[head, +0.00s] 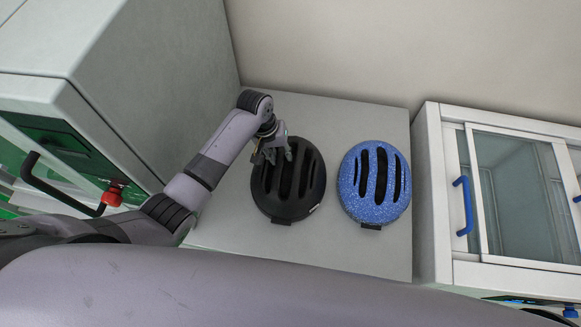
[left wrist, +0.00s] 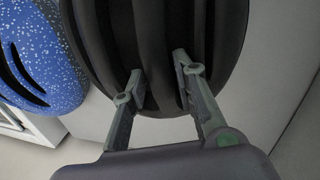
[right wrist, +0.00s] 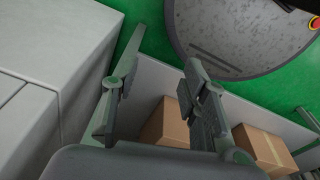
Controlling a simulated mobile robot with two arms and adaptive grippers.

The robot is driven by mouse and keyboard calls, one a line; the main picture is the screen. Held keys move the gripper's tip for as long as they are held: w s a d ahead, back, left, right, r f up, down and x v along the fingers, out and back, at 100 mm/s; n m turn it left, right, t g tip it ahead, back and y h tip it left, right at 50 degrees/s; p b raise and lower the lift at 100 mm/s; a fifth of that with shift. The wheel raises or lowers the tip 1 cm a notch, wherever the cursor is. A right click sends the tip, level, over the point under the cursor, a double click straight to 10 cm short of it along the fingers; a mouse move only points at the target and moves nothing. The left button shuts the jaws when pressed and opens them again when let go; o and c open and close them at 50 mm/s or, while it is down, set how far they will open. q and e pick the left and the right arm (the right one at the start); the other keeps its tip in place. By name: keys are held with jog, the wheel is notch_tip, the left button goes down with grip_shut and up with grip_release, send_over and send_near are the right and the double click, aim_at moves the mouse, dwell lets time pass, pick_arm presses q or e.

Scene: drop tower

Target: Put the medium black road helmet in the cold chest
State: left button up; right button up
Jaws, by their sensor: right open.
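The black road helmet (head: 289,190) lies on a light grey table top, left of a blue speckled helmet (head: 374,186). My left gripper (head: 273,152) is at its far left part; in the left wrist view, the fingers (left wrist: 157,75) stand on either side of a rib of the black helmet (left wrist: 150,30), with the tips partly hidden in its slots. The jaws look closed on that rib. The white cold chest (head: 434,190) stands at the right, with glass lids and blue handles (head: 465,205). My right gripper (right wrist: 163,50) is open and empty.
A large grey cabinet (head: 170,80) with a dark handle stands close left of my left arm. A wall closes off the back of the table (head: 345,260). The right wrist view shows cardboard boxes (right wrist: 165,125), green floor and a round grey surface (right wrist: 225,40).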

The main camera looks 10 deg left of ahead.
pick_arm(q)
jog(key=shift+s+r, duration=0.15)
jog(key=shift+s, duration=0.1)
jog(key=c, duration=0.4)
jog(key=shift+w, duration=0.1)
jog(key=shift+c, duration=0.6)
grip_shut()
pick_arm(e)
jog(key=shift+s, duration=0.8)
